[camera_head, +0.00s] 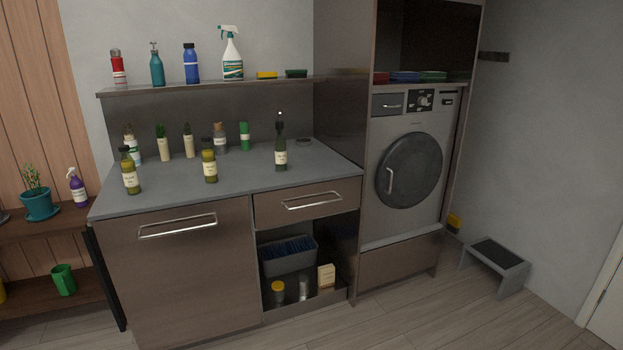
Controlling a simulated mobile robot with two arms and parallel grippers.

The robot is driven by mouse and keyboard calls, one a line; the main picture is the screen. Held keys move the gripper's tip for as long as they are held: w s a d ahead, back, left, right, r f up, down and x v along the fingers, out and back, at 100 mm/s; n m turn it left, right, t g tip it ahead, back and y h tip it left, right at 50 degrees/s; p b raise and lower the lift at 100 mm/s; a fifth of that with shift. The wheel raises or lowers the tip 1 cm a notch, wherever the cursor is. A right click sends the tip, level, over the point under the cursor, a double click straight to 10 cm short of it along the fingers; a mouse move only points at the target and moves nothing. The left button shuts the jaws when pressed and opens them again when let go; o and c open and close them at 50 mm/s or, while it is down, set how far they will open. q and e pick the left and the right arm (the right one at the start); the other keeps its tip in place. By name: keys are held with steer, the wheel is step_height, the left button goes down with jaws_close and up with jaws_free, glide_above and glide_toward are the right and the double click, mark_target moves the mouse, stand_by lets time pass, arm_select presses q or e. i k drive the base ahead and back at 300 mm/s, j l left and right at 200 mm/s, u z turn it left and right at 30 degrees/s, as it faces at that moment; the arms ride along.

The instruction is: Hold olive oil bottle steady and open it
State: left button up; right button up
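Several bottles stand upright on the grey countertop (245,180). A yellow-green bottle with a dark cap and pale label (130,181) is near the counter's front left. A similar yellow-green bottle (209,170) stands near the middle. A dark green bottle with a slim top (280,152) stands to the right. The labels are too small to read, so I cannot tell which one is the olive oil bottle. Neither of my grippers is in view.
Behind are slim containers with green tops (164,146), a grey bottle (219,139) and a green can (245,136). A shelf (210,87) with bottles hangs above. The counter's front strip is clear. A washing machine (408,170) and step stool (497,262) are right.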

mark_target(127, 165)
steer(key=i+u, duration=0.15)
steer(key=i, duration=0.6)
steer(key=i+l+u, duration=0.15)
steer(key=i, duration=0.65)
